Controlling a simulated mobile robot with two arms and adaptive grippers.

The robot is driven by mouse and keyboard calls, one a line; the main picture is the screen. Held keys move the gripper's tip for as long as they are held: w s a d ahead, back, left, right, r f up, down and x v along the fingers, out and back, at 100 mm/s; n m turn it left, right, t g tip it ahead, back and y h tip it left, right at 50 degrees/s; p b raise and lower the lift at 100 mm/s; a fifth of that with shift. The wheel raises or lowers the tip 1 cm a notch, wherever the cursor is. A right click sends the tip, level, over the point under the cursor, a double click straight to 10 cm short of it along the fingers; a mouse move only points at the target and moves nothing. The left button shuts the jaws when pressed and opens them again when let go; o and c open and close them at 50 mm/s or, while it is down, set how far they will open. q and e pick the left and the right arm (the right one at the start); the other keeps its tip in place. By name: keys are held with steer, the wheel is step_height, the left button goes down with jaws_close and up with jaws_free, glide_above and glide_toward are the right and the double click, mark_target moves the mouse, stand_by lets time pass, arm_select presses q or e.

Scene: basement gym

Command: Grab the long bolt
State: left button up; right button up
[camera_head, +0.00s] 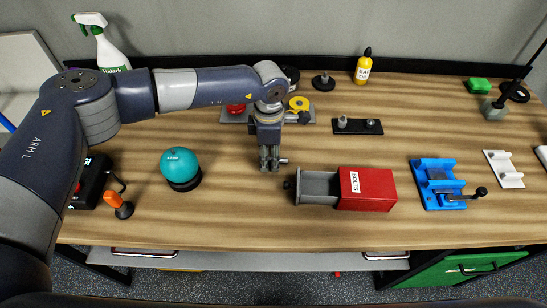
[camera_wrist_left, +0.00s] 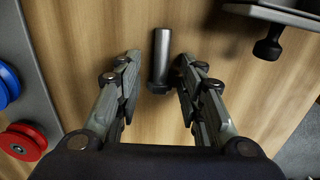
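The long bolt (camera_wrist_left: 162,58) is a dark grey metal bolt lying on the wooden bench top. In the left wrist view its head end is between my left gripper's fingertips (camera_wrist_left: 157,65), and its shank extends beyond them. The fingers are apart, with a gap on each side of the bolt. In the head view my left gripper (camera_head: 270,166) points down at the bench, left of the red bolts box. Only a small light end of the bolt (camera_head: 283,161) shows at its right side; the gripper hides the remainder. My right gripper is not in view.
The red box labelled BOLTS (camera_head: 368,189) has its grey drawer (camera_head: 318,184) pulled out towards the gripper, close on the right. A teal round object (camera_head: 180,165) stands left. A grey tray (camera_head: 233,118) with coloured discs lies behind. The bench front is clear.

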arm_select(q)
jaws_close()
steer(key=shift+r, duration=0.1)
